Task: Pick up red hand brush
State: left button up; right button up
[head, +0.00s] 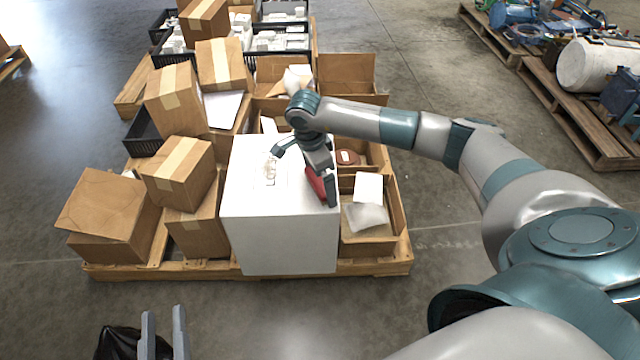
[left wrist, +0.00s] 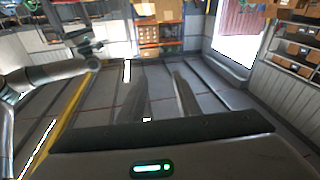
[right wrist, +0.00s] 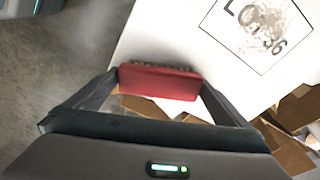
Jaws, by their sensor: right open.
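The red hand brush (head: 316,185) lies at the right edge of the white box top in the head view, partly hidden by my right gripper. In the right wrist view the red brush (right wrist: 160,83) shows its red back, with dark bristles along its far side. My right gripper (head: 304,176) is open over the box. In the right wrist view its fingers (right wrist: 155,88) stand on either side of the brush, the left one close to its end. My left gripper (head: 164,330) is open and empty at the bottom left, apart from the pallet.
The white box (head: 285,235) with a printed label stands on a wooden pallet (head: 370,268). Cardboard boxes (head: 180,175) crowd its left, and an open carton (head: 367,240) stands at its right. Another pallet (head: 575,110) with machine parts is at the far right.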

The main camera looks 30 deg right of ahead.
jog(key=c, duration=0.9)
jog(key=shift+r, duration=0.1)
jog(key=shift+r, duration=0.5)
jog(key=r, duration=0.2)
jog(key=r+p, duration=0.1)
jog(key=shift+s+d+r, duration=0.2)
jog(key=shift+s, duration=0.05)
pick_arm(q)
notch_tip(320, 180, down, 7)
jog(key=a+g+y, duration=0.1)
jog(key=g, duration=0.3)
jog(key=shift+a+r+p, duration=0.2)
jog(key=shift+p, duration=0.25)
pick_arm(e)
jog(key=s+d+r, duration=0.5)
jog(key=s+r, duration=0.1)
jog(key=s, duration=0.4)
jog(key=shift+r, duration=0.2)
pick_arm(q)
jog(key=shift+w, duration=0.15)
pick_arm(e)
jog(key=shift+w, duration=0.1)
jog(key=shift+o, duration=1.3)
